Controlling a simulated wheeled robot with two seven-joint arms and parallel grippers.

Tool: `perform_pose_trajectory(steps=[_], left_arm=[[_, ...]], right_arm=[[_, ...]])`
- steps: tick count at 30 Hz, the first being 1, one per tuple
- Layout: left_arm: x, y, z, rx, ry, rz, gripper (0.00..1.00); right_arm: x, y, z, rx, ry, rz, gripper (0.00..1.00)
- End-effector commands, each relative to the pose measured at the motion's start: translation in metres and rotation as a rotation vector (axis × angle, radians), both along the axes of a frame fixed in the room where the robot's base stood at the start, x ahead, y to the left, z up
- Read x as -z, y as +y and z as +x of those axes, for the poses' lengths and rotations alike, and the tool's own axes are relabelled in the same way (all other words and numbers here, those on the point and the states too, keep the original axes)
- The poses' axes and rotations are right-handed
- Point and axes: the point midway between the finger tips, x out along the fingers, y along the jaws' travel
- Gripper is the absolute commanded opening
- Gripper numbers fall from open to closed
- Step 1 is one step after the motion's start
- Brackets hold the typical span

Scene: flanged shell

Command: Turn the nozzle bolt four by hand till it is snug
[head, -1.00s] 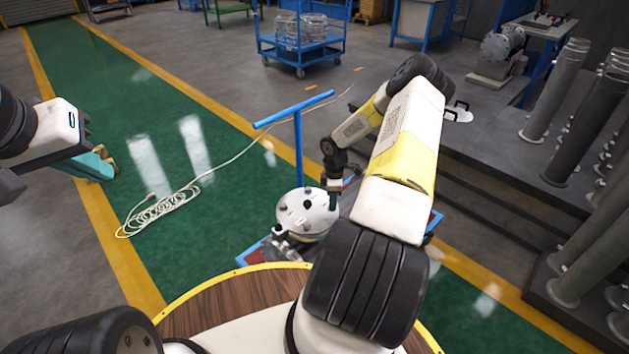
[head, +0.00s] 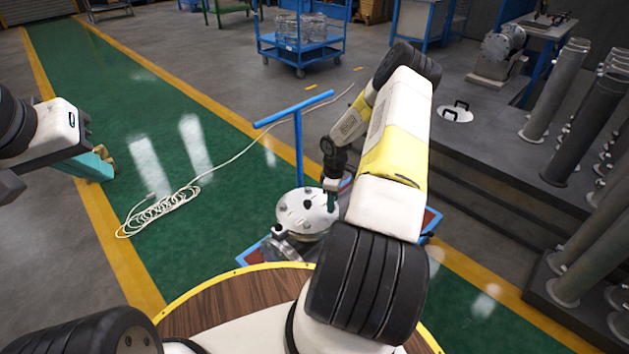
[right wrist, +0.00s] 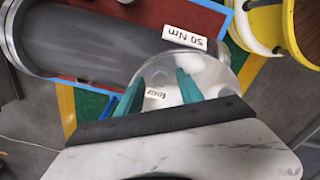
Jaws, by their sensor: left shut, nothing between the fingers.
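The flanged shell (head: 305,212) has a pale round top with dark studs or holes. It stands beyond the wooden table edge. My right gripper (head: 333,198) points down at the right edge of its top. In the right wrist view its two teal fingers (right wrist: 160,88) are apart. Between them show a pale hexagonal bolt head (right wrist: 158,76) and a small white tag reading "four" (right wrist: 156,94). I see no clear contact between fingers and bolt. My left gripper (head: 106,162) is shut and empty, in the air far left of the shell.
A blue T-shaped post (head: 298,140) rises behind the shell. In the right wrist view a dark grey cylinder (right wrist: 90,40) lies beside a "50 Nm" label (right wrist: 184,38). A coiled white cable (head: 160,212) lies on the green floor. Grey steps (head: 480,190) are at the right.

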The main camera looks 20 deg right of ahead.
Motion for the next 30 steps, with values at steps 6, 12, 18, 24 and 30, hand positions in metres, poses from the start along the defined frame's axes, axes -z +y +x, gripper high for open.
perform_pose_trajectory(steps=[6,12,18,24,30], left_arm=[[0.0,0.0,0.0,0.0,0.0,0.0,0.0],[0.0,0.0,0.0,0.0,0.0,0.0,0.0],[0.0,0.0,0.0,0.0,0.0,0.0,0.0],[0.0,0.0,0.0,0.0,0.0,0.0,0.0],[0.0,0.0,0.0,0.0,0.0,0.0,0.0]], right_arm=[[0.0,0.0,0.0,-0.001,0.0,0.0,0.44],[-0.014,-0.001,0.001,-0.001,-0.002,-0.003,0.44],[-0.049,-0.001,0.001,-0.001,-0.002,-0.002,0.44],[-0.073,0.0,0.0,0.0,-0.001,-0.001,0.44],[-0.078,0.0,0.0,-0.001,0.001,0.001,0.44]])
